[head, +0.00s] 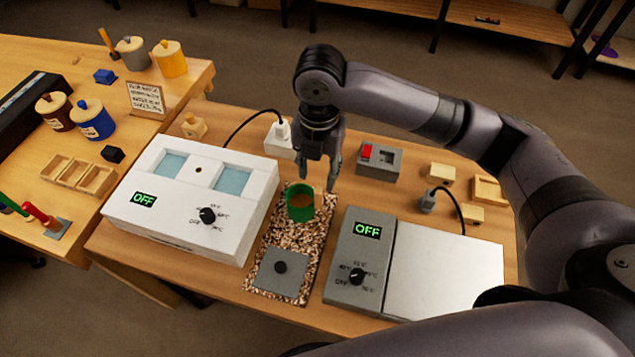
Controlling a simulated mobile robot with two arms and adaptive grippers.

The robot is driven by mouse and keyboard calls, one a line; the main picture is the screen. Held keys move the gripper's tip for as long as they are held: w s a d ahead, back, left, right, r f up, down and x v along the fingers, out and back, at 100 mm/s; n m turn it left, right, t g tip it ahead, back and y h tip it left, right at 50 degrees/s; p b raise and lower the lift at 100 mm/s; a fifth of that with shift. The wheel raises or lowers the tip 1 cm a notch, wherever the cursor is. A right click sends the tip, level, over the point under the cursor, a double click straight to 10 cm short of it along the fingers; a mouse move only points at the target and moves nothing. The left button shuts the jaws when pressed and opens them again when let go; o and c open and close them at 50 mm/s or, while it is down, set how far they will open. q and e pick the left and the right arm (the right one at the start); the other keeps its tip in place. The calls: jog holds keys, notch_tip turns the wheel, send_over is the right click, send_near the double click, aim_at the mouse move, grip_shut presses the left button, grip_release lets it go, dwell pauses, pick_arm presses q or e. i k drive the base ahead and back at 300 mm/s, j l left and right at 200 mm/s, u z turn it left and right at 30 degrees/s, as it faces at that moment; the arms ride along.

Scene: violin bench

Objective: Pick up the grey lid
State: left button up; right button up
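The grey lid (268,282) is a flat square plate with a round black knob (280,267). It lies at the near end of a speckled cork-like mat (293,243), between the white and grey devices. A green pot (299,205) with brownish contents stands at the mat's far end. My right gripper (318,183) points down just beyond the green pot, well away from the lid. Its fingers look apart, with nothing seen held between them. My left gripper is not in view.
A white device (190,237) marked OFF stands left of the mat. A grey device (350,290) marked OFF, with a pale plate (445,270), stands right. Behind are a white plug (280,138), a red-switch box (381,160) and wooden blocks (441,174). Jars stand on the left table.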

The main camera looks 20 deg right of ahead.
aim_at(280, 272)
jog(key=k, duration=1.5)
